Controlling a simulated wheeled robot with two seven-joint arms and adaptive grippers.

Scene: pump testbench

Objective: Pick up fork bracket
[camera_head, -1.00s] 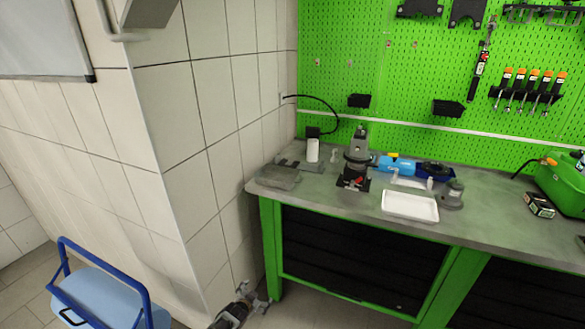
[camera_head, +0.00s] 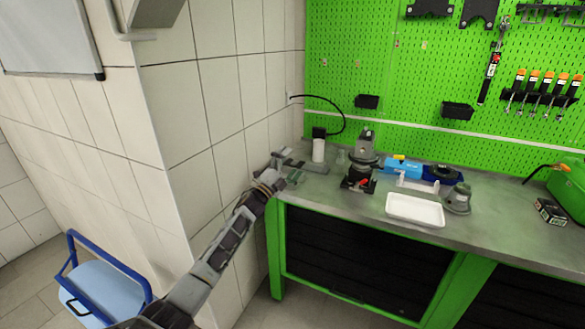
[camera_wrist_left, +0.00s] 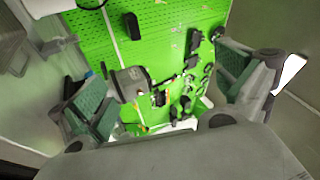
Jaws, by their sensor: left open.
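A pale piece with short uprights (camera_head: 418,186) stands on the bench behind the white tray; it may be the fork bracket, but it is too small to be sure. My left gripper (camera_head: 289,168) is over the left end of the bench, well to the left of that piece. Its fingers are apart and empty. In the left wrist view the two green-padded fingers (camera_wrist_left: 168,92) are spread wide, with a grey rounded part (camera_wrist_left: 128,84) visible beyond them. My right gripper is not in view.
A dark grey pump-like unit (camera_head: 361,160), a white tray (camera_head: 414,210), a blue item (camera_head: 403,168) and a grey conical part (camera_head: 458,198) stand on the bench (camera_head: 340,217). A tiled wall (camera_head: 185,130) borders the left.

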